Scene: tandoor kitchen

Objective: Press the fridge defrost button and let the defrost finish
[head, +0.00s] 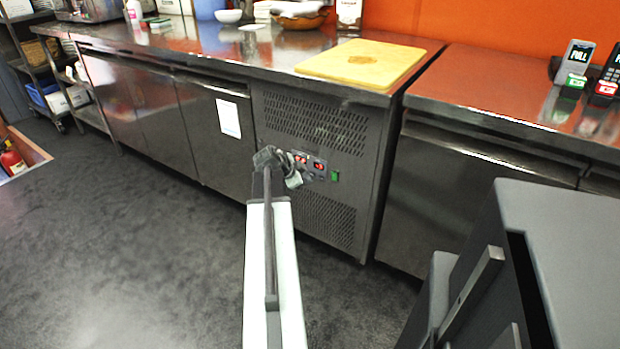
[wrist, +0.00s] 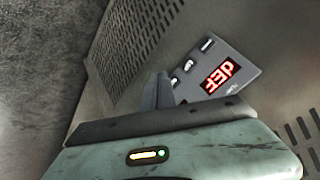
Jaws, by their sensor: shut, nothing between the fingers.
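The undercounter fridge (head: 215,135) has a control panel (head: 318,163) between its vent grilles in the head view. In the wrist view, the panel (wrist: 236,62) is grey and tilted. Its display (wrist: 218,77) shows red letters that read "dEF", turned in the picture. Small light buttons (wrist: 188,65) run along the panel beside the display. My gripper (wrist: 158,90) is shut and empty. Its fingertips are at the panel's edge, close to the lowest button in the picture; I cannot tell whether they touch it. In the head view my gripper (head: 292,180) covers the panel's left part.
A green switch (head: 335,177) sits right of the panel. A cutting board (head: 405,62) lies on the counter above. Card terminals (head: 575,65) stand at the right. A dark box-like object (head: 570,240) fills the lower right. The floor (head: 120,250) at left is clear.

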